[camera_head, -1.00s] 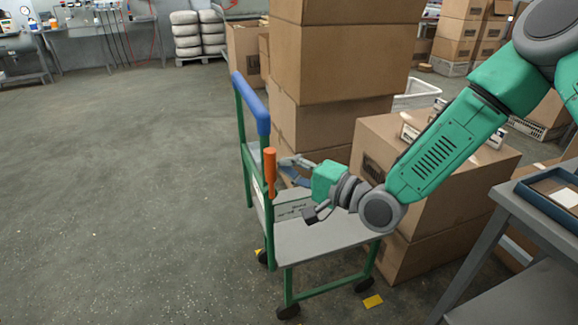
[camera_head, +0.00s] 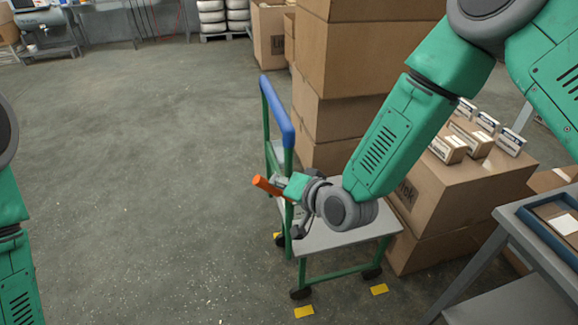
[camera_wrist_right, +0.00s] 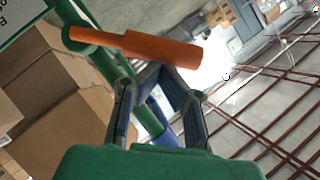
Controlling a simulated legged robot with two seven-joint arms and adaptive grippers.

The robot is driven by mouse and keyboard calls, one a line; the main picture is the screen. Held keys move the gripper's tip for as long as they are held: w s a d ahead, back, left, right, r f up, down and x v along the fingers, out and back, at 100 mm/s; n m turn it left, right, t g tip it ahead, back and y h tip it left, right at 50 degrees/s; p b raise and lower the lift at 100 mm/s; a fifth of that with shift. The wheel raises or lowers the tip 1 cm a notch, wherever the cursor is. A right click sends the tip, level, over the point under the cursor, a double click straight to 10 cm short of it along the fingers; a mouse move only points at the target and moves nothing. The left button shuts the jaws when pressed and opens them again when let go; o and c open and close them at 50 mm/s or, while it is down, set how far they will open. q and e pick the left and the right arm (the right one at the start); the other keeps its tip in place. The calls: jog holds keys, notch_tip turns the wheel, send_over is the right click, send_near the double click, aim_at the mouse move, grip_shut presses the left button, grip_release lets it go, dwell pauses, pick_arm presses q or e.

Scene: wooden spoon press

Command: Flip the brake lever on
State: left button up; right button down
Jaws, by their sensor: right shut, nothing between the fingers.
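In the right wrist view the lever (camera_wrist_right: 163,47) lies across, just beyond the closed fingertips (camera_wrist_right: 168,73). The fingers hold nothing; I cannot tell whether they touch the lever. Only part of my left arm shows at the left edge; its gripper is out of view.
Tall stacked cardboard boxes (camera_head: 345,90) stand behind the cart. A lower box (camera_head: 450,195) with small cartons on top is to its right. A grey table (camera_head: 520,222) with a blue tray is at the right edge. The floor left of the cart is clear.

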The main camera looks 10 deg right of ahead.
jog(key=shift+s+a+f+n+h+p, duration=0.1)
jog(key=shift+a+f+n+h+p, duration=0.25)
jog(key=shift+a+n+h, duration=0.15)
jog(key=shift+a+f+n+h+p, duration=0.2)
jog(key=shift+a+n+h+p, duration=0.15)
jog(key=shift+a, duration=0.2)
jog(key=shift+a+f, duration=0.75)
jog(key=shift+f, duration=0.2)
jog(key=shift+s+a+f, duration=0.1)
